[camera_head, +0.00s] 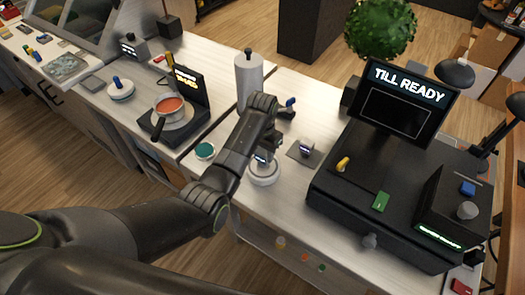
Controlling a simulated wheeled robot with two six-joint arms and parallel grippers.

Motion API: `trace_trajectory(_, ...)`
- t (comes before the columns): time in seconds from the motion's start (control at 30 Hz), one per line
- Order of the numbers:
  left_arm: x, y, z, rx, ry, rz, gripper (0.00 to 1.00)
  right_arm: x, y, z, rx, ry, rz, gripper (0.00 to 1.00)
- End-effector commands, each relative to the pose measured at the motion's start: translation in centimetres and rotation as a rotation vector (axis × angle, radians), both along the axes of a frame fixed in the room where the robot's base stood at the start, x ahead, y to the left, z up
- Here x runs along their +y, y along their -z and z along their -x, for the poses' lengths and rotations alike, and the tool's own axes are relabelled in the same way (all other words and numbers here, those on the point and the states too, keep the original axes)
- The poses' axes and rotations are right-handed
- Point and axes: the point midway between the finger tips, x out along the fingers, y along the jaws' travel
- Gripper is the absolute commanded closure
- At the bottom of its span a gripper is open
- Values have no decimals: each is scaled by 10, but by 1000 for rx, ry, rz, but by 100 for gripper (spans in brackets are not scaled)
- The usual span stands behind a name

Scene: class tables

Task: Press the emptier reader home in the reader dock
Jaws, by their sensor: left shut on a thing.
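My left gripper (263,157) is shut on a small dark device with a lit face (261,159), which looks like a reader. It is just above or touching a round white base (264,178); I cannot tell which. A second small device with a lit face (306,148) stands on a grey square pad (294,156) to the right. Charge levels are too small to read. I cannot tell for certain which thing is the reader dock. My right gripper is not in view.
A black till (335,185) with a "TILL READY" screen (409,88) fills the right of the table. A paper roll (248,78) stands behind my gripper. A teal round item (205,151) lies left of it. A pan (169,108) sits on a black unit at left.

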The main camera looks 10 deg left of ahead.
Motion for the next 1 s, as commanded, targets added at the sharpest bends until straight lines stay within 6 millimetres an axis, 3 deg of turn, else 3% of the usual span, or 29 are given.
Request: trace_trajectory(1.0, 0, 26, 0, 0, 0, 0, 86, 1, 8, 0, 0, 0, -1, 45)
